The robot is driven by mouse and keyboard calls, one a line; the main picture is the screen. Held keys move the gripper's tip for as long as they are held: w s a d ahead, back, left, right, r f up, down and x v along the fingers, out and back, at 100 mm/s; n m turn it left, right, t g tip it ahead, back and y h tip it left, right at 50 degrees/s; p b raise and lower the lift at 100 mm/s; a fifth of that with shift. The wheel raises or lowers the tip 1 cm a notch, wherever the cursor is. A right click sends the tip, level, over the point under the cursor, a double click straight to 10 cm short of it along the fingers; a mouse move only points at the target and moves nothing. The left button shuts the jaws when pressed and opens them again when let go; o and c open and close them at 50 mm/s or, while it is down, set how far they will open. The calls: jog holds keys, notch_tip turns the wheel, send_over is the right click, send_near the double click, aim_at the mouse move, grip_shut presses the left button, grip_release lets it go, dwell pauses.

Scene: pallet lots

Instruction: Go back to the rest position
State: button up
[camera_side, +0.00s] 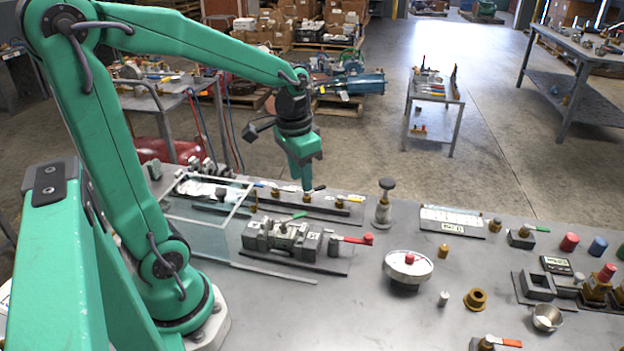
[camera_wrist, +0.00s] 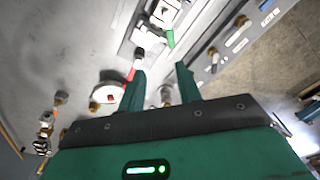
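My gripper (camera_side: 306,186) hangs from my green arm, pointing down over the back part of the grey workbench (camera_side: 345,310). In the wrist view my gripper (camera_wrist: 160,70) has its two green fingers spread apart with nothing held between them. In the side view its tip is close to the rail with brass fittings (camera_side: 335,200); I cannot tell whether it touches.
A valve block with a red handle (camera_side: 290,240) lies in front of my gripper. A grey knobbed post (camera_side: 385,205) and a round white dial with a red knob (camera_side: 408,266) stand to its right. A glass-topped frame (camera_side: 195,240) lies to its left. Bare bench shows at front centre.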

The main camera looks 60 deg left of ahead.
jog(key=s+d+r+t, duration=0.4)
jog(key=s+d+r, duration=0.1)
jog(key=s+d, duration=0.2)
jog(key=shift+s+d+r, duration=0.2)
jog(key=shift+s+r, duration=0.1)
jog(key=shift+r, duration=0.05)
